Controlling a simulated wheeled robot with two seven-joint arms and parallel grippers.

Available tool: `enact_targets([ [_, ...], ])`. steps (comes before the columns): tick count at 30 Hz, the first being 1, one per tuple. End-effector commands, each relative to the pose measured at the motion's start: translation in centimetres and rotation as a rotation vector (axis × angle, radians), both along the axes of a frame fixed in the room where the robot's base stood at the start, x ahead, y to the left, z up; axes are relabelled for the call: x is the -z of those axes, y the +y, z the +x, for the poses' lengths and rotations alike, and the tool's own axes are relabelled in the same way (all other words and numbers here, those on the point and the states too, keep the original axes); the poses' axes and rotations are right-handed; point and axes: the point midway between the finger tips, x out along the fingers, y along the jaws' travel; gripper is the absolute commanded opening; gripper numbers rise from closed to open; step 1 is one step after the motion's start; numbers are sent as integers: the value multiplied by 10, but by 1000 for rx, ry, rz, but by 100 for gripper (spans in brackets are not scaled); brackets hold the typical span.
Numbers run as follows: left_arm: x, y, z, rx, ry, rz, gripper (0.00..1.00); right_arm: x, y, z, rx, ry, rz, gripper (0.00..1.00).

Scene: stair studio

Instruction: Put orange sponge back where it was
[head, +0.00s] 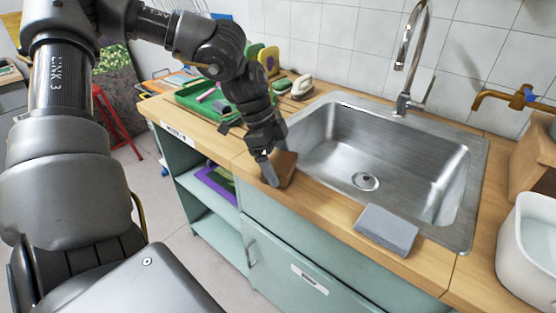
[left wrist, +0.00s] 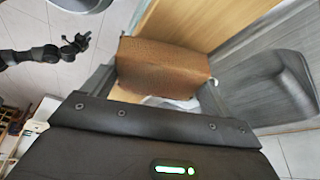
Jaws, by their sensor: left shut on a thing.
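The orange-brown sponge (head: 286,168) is at the counter's front edge, left of the sink. My left gripper (head: 272,172) is shut on it from above. In the left wrist view the sponge (left wrist: 165,68) shows as a rough brown block between the fingers. I cannot tell whether its underside touches the wood. My right gripper (left wrist: 78,42) shows small at the upper left of the left wrist view, over the floor and far from the sponge. Its fingers are too small to read.
The steel sink (head: 340,108) lies right of the sponge. A grey block (head: 386,230) rests on the sink's front edge. A green tray (head: 205,98) with items stands behind my left gripper. A white container (head: 528,250) is at the right. Wooden counter (head: 215,142) left of the gripper is bare.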

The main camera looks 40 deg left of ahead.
Motion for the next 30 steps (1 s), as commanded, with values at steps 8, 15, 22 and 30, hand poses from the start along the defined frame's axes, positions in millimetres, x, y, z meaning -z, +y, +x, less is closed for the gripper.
enact_targets([
  [8,2,0,0,0,0,0,89,-7,3,-1,1,2,4,32],
  [15,2,0,0,0,0,0,100,-7,2,-1,2,2,4,32],
  [22,-3,0,0,0,0,0,100,-1,-2,1,-1,0,-3,32],
  [30,-48,14,-5,-2,-8,-1,100,19,-9,-14,-5,14,-12,32],
])
